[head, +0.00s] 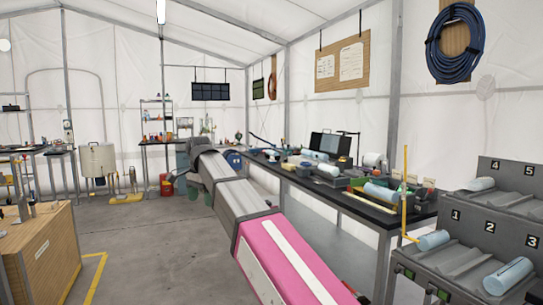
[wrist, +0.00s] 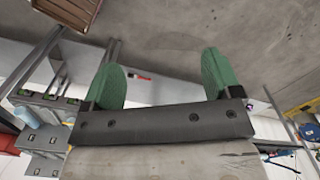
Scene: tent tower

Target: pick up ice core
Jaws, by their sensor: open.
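Several pale blue cylinders that look like ice cores show in the head view. One ice core (head: 433,240) lies in the rack slot marked 1, another (head: 508,277) lies near the 3, and one more (head: 480,184) is by the 4. In the head view my arm reaches away over the floor, left of the bench, apart from every core.
The grey numbered rack (head: 405,268) stands at the right. The dark-topped bench (head: 395,218) runs along the right wall, with a yellow upright post (head: 405,190) at its near end. A wooden crate (head: 48,245) is at left. The concrete floor (head: 150,240) between is clear.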

